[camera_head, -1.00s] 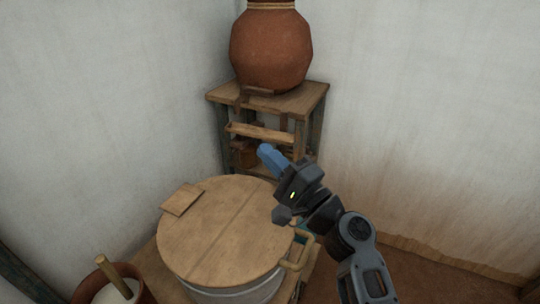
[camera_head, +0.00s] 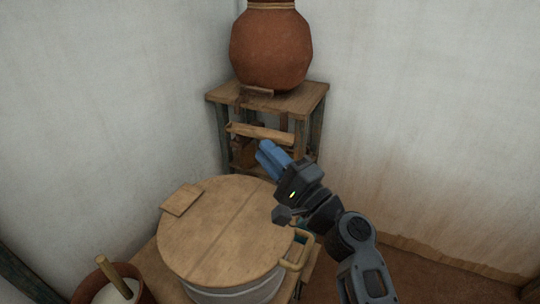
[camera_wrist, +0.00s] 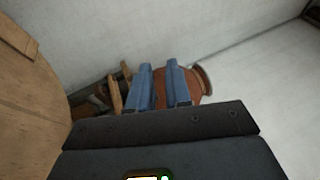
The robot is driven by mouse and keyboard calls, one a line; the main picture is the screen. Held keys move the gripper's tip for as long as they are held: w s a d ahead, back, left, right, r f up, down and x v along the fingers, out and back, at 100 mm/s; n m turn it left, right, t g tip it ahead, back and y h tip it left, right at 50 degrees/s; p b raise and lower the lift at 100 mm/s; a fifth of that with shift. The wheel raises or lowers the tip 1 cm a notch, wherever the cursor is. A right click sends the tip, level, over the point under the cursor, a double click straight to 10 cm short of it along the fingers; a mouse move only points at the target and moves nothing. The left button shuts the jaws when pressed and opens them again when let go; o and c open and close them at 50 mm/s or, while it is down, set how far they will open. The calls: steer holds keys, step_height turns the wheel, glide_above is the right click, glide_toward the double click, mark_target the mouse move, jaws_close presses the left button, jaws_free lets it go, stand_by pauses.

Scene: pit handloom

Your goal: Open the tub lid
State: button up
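The tub (camera_head: 245,290) is a pale grey round vessel with a brass-coloured handle (camera_head: 299,251) on its right side. The round wooden lid (camera_head: 222,240) lies flat over its top and hides the inside. A small square wooden piece (camera_head: 181,199) sits at the lid's back left edge. In the wrist view the lid (camera_wrist: 25,110) fills the left side. My gripper (camera_head: 267,152) is above and beyond the lid's right back edge, its blue fingers pointing toward the stand. In the wrist view my gripper (camera_wrist: 158,68) has its fingers apart with nothing between them.
A wooden stand (camera_head: 285,98) with a large clay pot (camera_head: 270,48) stands in the corner behind the tub. A clay bowl (camera_head: 143,296) with a stick (camera_head: 115,279) is at the front left. White walls close in the back and right.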

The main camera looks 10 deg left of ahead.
steer(key=shift+o, duration=0.8)
steer(key=b+v, duration=0.1)
steer(key=v, duration=0.6)
steer(key=shift+s+d+b, duration=0.2)
steer(key=shift+d+b, duration=0.05)
steer(key=shift+b, duration=0.15)
steer(key=shift+f, duration=0.1)
